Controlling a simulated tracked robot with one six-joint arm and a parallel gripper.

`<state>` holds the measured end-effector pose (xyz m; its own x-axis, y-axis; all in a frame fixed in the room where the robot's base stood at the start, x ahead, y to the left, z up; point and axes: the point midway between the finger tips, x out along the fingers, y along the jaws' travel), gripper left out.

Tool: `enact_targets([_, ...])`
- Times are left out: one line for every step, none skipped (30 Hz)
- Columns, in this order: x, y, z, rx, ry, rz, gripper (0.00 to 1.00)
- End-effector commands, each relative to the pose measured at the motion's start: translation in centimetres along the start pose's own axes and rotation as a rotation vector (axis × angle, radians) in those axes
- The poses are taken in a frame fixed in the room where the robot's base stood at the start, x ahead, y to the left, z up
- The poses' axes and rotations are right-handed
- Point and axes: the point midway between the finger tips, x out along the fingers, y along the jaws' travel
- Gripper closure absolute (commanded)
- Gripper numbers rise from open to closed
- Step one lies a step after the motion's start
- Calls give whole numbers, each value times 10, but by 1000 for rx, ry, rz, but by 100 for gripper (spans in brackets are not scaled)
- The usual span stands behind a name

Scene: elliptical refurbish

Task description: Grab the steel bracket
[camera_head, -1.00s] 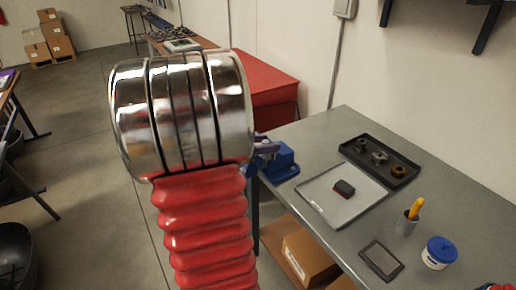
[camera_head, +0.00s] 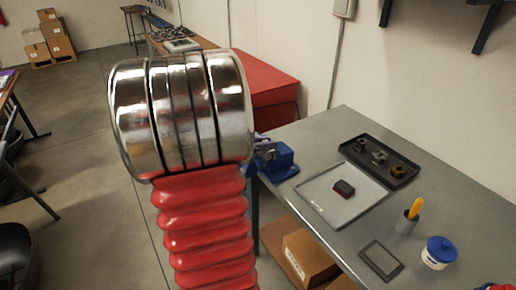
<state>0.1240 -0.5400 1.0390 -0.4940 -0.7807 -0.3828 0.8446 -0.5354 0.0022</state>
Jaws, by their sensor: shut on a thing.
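My arm, with chrome rings and a red ribbed sleeve, fills the left-centre of the head view. My gripper does not show; it may be hidden behind the arm. I cannot make out the steel bracket with certainty. A blue vise (camera_head: 281,164) sits at the near-left corner of the grey bench, just right of my arm. Small grey metal (camera_head: 265,149) shows at the vise's top left, partly covered by my arm. I cannot tell if it is part of the vise or a separate piece.
A red cabinet (camera_head: 270,85) stands behind.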

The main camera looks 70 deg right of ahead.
Motion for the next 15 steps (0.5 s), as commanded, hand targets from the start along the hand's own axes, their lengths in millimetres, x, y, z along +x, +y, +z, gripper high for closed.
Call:
enact_targets([0, 0, 0, 0, 0, 1, 100])
enact_targets([0, 0, 0, 0, 0, 1, 100])
enact_targets([0, 0, 0, 0, 0, 1, 100])
enact_targets([0, 0, 0, 0, 0, 1, 100])
enact_targets([0, 0, 0, 0, 0, 1, 100])
enact_targets([0, 1, 1, 2, -2, 1, 100])
enact_targets([0, 1, 1, 2, -2, 1, 100])
enact_targets([0, 1, 1, 2, -2, 1, 100])
enact_targets([0, 1, 1, 2, -2, 1, 100])
enact_targets([0, 1, 1, 2, -2, 1, 100])
enact_targets([0, 1, 1, 2, -2, 1, 100])
enact_targets([0, 1, 2, 2, -2, 1, 100])
enact_targets([-1, 1, 2, 2, -2, 1, 100])
enact_targets([-1, 1, 3, 3, -2, 1, 100])
enact_targets([-2, 1, 5, 3, -2, 1, 100])
